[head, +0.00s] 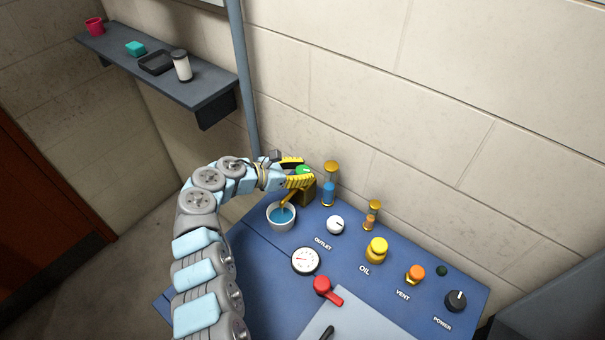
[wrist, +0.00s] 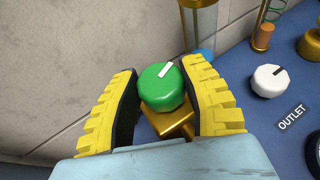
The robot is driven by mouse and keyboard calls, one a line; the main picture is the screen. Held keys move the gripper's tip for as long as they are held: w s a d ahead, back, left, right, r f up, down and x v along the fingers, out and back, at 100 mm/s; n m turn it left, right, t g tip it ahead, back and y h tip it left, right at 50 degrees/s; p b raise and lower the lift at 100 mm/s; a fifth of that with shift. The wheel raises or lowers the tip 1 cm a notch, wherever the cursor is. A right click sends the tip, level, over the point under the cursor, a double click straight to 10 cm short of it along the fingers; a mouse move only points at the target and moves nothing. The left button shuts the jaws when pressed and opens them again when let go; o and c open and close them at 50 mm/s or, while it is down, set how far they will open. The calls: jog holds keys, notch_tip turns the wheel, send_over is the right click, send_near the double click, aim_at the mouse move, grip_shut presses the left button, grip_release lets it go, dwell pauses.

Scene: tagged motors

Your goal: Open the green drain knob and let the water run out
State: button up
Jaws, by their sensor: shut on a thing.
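The green drain knob (wrist: 162,86) has a white mark on top and sits on a brass block (wrist: 172,124); it also shows in the head view (head: 302,170), partly hidden by my fingers. My gripper (wrist: 160,100) has its yellow ridged fingers on either side of the knob and is shut on it. In the head view my gripper (head: 294,172) reaches in from the left. A brass spout (head: 285,201) slopes down from the block over a white cup (head: 281,223) with blue water in it. A glass cylinder (head: 328,190) holding blue liquid stands just right of the knob.
The blue panel carries a white OUTLET knob (head: 335,224), a gauge (head: 305,261), a red lever (head: 325,288), a yellow OIL cap (head: 376,250), an orange VENT knob (head: 415,274) and a black POWER knob (head: 456,300). A wall rises behind. A shelf (head: 165,72) hangs at upper left.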

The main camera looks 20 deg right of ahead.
aim_at(298, 170)
jog(key=shift+f+m+g+b, duration=0.2)
jog(key=shift+m+g+b, duration=0.9)
jog(key=shift+b, duration=1.4)
jog(key=shift+r+g+b, duration=0.15)
jog(key=shift+g+b, duration=0.25)
jog(key=shift+b, duration=0.15)
jog(key=o, duration=1.2)
jog(key=v, duration=0.6)
jog(key=shift+r, duration=0.15)
jog(key=shift+a+r, duration=0.2)
jog(key=shift+a, duration=0.45)
